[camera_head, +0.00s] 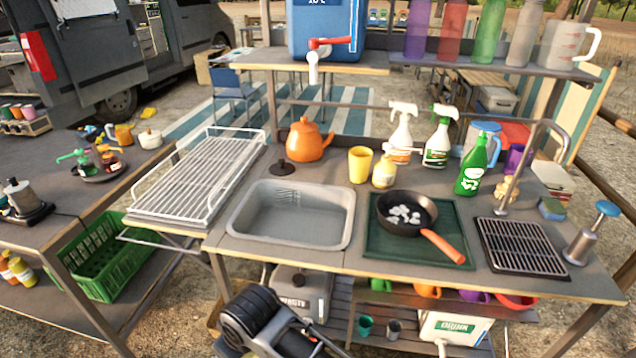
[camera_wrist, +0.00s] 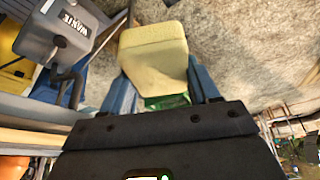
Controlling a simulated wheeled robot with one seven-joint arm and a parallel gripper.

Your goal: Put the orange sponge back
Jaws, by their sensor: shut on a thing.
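In the wrist view my gripper (camera_wrist: 160,82) has its two blue fingers closed on a pale yellow block (camera_wrist: 152,50), sponge-like, with a green layer at its lower end. I see no clearly orange sponge. The held block looks cream-yellow. In the head view my dark arm (camera_head: 265,320) is low in front of the counter, below the sink (camera_head: 290,240), and the held block cannot be made out clearly there. A tan lumpy thing (camera_head: 507,189) stands at the tap's base.
The counter carries a pan (camera_head: 405,214) on a green mat (camera_head: 385,245), a drain grate (camera_head: 522,246), spray bottles and an orange kettle (camera_head: 307,140). A wire rack (camera_head: 205,175) is at left. A grey waste container (camera_wrist: 60,42) is close in the wrist view.

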